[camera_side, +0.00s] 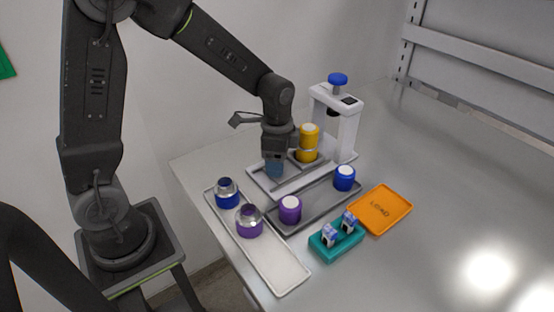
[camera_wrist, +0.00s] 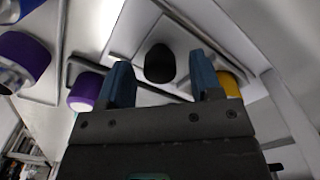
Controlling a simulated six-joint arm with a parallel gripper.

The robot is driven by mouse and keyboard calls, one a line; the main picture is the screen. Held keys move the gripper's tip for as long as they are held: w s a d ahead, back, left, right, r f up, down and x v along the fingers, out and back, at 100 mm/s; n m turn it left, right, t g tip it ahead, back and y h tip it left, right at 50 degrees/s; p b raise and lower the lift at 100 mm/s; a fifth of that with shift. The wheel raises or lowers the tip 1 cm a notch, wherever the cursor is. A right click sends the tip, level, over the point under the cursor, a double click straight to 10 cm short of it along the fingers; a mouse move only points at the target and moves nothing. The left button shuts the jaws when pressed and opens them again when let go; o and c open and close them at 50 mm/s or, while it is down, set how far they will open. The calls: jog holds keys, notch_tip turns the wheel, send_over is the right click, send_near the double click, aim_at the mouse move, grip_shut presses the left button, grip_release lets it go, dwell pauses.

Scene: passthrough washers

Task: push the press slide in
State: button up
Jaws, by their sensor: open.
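The press (camera_side: 348,125) is a white frame with a blue knob (camera_side: 338,79) on top, standing on a pale base plate (camera_side: 262,183). The slide (camera_side: 296,161) is a small grey carriage on that base, in front of the frame, carrying a yellow cylinder stack (camera_side: 308,143) with a white top. My gripper (camera_side: 274,169) is low over the base, on the side of the slide away from the frame. In the wrist view its blue fingers (camera_wrist: 160,65) are apart, with a dark rounded knob (camera_wrist: 160,68) showing between them. I cannot tell whether they touch it.
A grey tray (camera_side: 316,205) beside the base holds purple (camera_side: 290,209) and blue (camera_side: 344,178) cylinders. A white tray (camera_side: 275,266) holds two silver-topped pieces. A teal block (camera_side: 325,246) and an orange tray (camera_side: 362,212) lie in front. The table's right side is clear.

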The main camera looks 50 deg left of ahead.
jog(key=shift+f, duration=0.2)
grip_shut()
dwell(0.5)
